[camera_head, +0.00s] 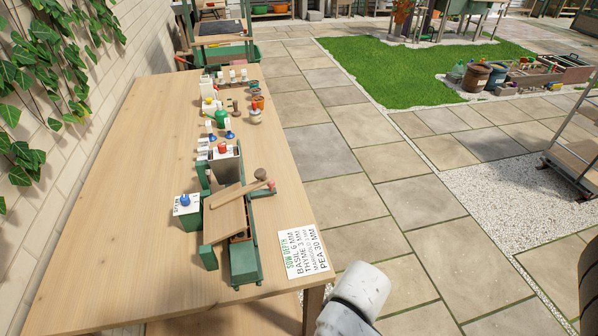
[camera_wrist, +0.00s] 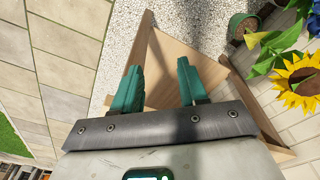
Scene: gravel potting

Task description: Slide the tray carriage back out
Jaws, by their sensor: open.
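The green sowing station with its tray carriage stands on the workbench in the head view. A long green rail (camera_head: 244,264) runs along its right side toward the near end. A flat wooden board (camera_head: 228,216) lies over the middle and hides much of what is below; a brown strip, perhaps the tray (camera_head: 240,236), shows at its lower edge. A wooden handle with a round knob (camera_head: 260,175) lies across the top. My gripper (camera_wrist: 158,88) is open and empty in the wrist view, its two green fingers apart. The head view does not show it, and the station is not recognisable in the wrist view.
The wooden workbench (camera_head: 105,210) has free room on its left. A sow-depth card (camera_head: 303,251) lies right of the rail. A box with a blue knob (camera_head: 186,211) stands left of the station. A sunflower (camera_wrist: 300,80) is right in the wrist view.

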